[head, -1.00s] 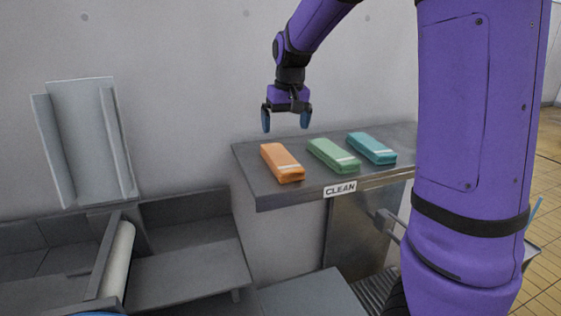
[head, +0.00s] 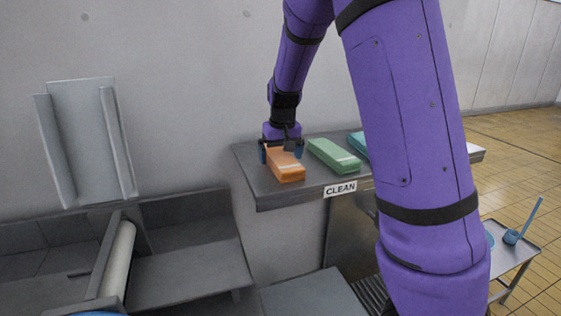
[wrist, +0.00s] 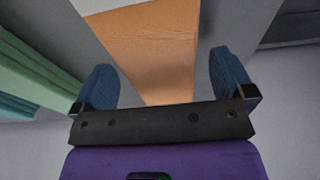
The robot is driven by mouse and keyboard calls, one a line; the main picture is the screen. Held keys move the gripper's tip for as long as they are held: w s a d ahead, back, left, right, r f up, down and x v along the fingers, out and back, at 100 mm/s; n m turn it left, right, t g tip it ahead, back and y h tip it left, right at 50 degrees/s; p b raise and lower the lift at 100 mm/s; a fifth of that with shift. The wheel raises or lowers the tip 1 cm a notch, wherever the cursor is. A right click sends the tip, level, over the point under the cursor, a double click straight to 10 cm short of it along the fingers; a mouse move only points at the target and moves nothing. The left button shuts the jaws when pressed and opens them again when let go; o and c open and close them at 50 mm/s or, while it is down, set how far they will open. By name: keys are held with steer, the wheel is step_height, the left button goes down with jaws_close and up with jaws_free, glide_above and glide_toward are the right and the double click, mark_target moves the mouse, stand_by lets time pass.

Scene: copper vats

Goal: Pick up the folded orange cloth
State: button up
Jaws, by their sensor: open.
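The folded orange cloth (head: 286,170) lies at the left of the metal shelf marked CLEAN. My gripper (head: 282,155) is down over the cloth's back end, with one blue finger on each side of it. In the wrist view the cloth (wrist: 155,55) runs between the two open fingers (wrist: 172,82), with a gap on each side. A pale band crosses the cloth near the top of that view. My gripper hides the cloth's back end in the head view.
A green cloth (head: 333,156) lies just right of the orange one, with a teal cloth (head: 357,143) beyond it, partly behind my arm. The shelf (head: 262,188) meets a grey wall. A small cart (head: 512,252) with blue tools stands at the right.

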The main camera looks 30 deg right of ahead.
steer(key=shift+w+f, duration=0.1)
steer(key=shift+f, duration=0.5)
steer(key=c, duration=1.1)
steer(key=shift+o, duration=0.2)
steer(key=shift+r, duration=0.1)
steer(key=shift+r, duration=0.5)
steer(key=r, duration=0.2)
steer(key=shift+s+a+r, duration=0.3)
steer(key=s+a+r, duration=0.1)
steer(key=s+a, duration=0.9)
steer(key=s, duration=0.1)
steer(key=shift+s+r, duration=0.15)
